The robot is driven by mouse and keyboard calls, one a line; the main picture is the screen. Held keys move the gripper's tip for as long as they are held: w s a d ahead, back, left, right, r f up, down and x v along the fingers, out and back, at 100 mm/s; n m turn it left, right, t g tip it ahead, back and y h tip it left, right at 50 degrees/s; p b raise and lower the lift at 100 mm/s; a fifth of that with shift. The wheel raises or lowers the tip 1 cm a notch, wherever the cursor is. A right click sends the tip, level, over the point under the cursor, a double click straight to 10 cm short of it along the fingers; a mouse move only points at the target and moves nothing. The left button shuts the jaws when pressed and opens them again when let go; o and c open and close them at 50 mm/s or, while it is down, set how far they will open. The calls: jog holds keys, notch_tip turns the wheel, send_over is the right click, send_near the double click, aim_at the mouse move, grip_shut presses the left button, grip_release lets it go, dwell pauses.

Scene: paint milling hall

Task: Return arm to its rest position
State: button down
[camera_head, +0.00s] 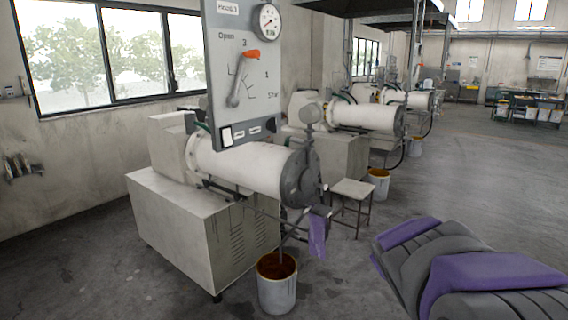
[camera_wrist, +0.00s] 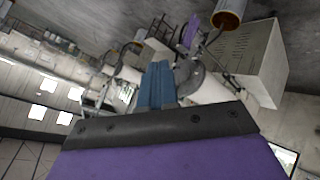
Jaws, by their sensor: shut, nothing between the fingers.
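My gripper (camera_wrist: 158,72) shows in the wrist view, where its blue fingers sit together, shut and empty, beyond a dark bracket and a purple housing. Part of my own grey and purple body or arm (camera_head: 470,270) fills the lower right of the head view; the gripper's fingers cannot be made out there. In the wrist view the fingers point toward the milling machines, and that picture is strongly rotated. Nothing touches the fingers that I can see.
A grey panel (camera_head: 240,75) with a gauge and an orange-tipped lever stands before the nearest white mill (camera_head: 240,165). A bucket (camera_head: 277,290) with orange-brown contents is below the mill's end; a purple cloth (camera_head: 318,235) hangs there. A stool (camera_head: 352,190) stands beyond. Open floor (camera_head: 480,170) lies right.

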jog(key=s+a+f+m+g+y+b, duration=0.1)
jog(key=s+a+f+g, duration=0.2)
jog(key=s, duration=0.8)
jog(key=s+a+f+m+g+y+b, duration=0.1)
jog(key=s+a+f+g, duration=0.3)
jog(key=s+f, duration=0.4)
jog(key=s+a+f+m+g+y+b, duration=0.1)
jog(key=s+a+f+g, duration=0.3)
jog(key=s, duration=1.1)
notch_tip(320, 180, down, 2)
jog(key=shift+s+a+f+m+y, duration=0.15)
jog(key=shift+s+a+m+y, duration=0.15)
jog(key=shift+a+m+y, duration=0.15)
jog(key=shift+d, duration=0.1)
jog(key=shift+d, duration=0.35)
jog(key=c, duration=1.8)
grip_release()
jog(key=shift+a, duration=0.2)
